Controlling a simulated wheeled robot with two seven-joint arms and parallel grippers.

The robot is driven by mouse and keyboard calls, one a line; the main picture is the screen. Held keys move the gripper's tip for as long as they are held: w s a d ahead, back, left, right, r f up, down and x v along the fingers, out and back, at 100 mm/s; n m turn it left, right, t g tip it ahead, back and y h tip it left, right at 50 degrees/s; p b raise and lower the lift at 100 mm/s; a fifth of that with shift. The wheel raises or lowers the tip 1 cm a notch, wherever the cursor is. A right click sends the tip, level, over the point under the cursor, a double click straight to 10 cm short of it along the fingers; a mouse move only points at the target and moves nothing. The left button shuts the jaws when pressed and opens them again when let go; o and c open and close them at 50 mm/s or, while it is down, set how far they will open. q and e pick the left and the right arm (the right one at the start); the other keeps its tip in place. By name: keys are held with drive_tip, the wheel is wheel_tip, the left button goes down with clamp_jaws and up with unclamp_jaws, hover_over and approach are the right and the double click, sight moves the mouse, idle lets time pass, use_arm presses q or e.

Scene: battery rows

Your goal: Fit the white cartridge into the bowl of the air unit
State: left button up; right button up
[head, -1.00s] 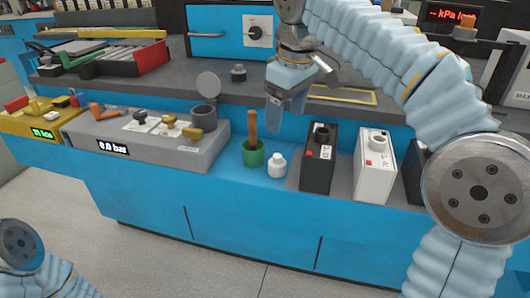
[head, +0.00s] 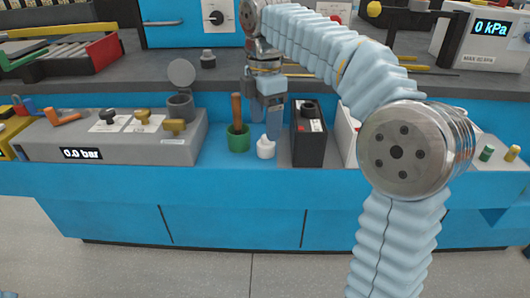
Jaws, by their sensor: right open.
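The white cartridge (head: 265,148) stands upright on the blue bench, just right of a green cup (head: 238,139). The grey air unit (head: 110,143) is to the left, with its display at 0.0 bar. Its dark grey round bowl (head: 180,107) is at the unit's right end, and a round lid (head: 181,72) stands raised behind it. My right gripper (head: 266,122) is open, pointing down, close above the cartridge. I cannot tell whether the fingers touch it. My left gripper is out of view.
A brown handle stands in the green cup, close left of the gripper. A black battery box (head: 309,140) is close on the right, and a white box (head: 347,135) beyond it is partly hidden by my right arm. A grey shelf (head: 130,88) runs behind.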

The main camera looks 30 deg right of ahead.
sight(266, 145)
wheel_tip(266, 145, down, 5)
drive_tip(key=shift+s+f+b, duration=0.1)
drive_tip(key=shift+f+b, duration=0.1)
drive_tip(key=shift+b, duration=0.65)
drive_tip(key=shift+c, duration=0.2)
drive_tip(key=c, duration=1.2)
drive_tip(key=shift+r, duration=0.15)
